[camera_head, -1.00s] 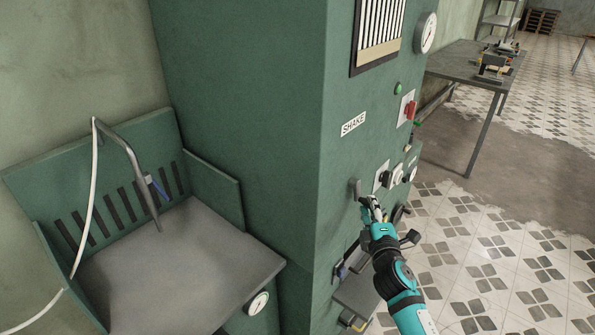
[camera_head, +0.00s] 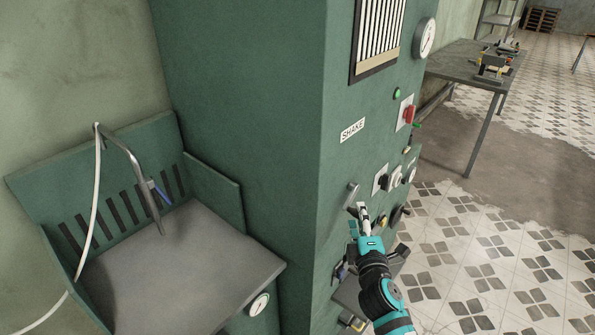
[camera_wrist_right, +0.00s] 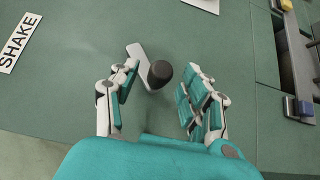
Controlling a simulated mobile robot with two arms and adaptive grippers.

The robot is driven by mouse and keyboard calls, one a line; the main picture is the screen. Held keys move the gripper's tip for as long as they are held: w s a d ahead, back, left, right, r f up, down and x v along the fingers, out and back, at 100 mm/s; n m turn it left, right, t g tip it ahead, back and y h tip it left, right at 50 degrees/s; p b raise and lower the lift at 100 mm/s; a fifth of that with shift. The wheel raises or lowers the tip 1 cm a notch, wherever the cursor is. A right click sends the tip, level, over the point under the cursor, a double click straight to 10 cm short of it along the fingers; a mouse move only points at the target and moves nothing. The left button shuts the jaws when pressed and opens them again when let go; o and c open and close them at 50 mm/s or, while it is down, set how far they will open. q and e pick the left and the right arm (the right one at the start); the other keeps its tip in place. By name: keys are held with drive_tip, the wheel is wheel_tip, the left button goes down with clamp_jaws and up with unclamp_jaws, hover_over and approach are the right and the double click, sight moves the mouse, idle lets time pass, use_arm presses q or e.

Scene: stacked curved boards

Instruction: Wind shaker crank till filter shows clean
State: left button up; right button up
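The shaker crank is a short grey arm (camera_head: 351,196) on the green cabinet's front, below the SHAKE label (camera_head: 353,129). In the right wrist view its flat arm (camera_wrist_right: 137,55) ends in a dark round knob (camera_wrist_right: 159,74). My right gripper (camera_head: 361,209) is at the crank. In the wrist view its teal and white fingers (camera_wrist_right: 155,86) are spread apart, with the knob between them and a gap visible on both sides. The filter panel (camera_head: 379,33) has pale vertical strips behind a dark frame, cut off at the top. My left gripper is not in view.
A red switch (camera_head: 408,113), a round gauge (camera_head: 426,38) and several knobs sit on the same cabinet face. A grey-topped sink bench (camera_head: 180,265) with a bent pipe stands at left. The tiled floor (camera_head: 480,245) at right is clear.

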drive_tip(key=s+d+p, duration=0.2)
drive_tip(key=s+d, duration=0.2)
drive_tip(key=d, duration=0.1)
drive_tip(key=shift+d, duration=0.4)
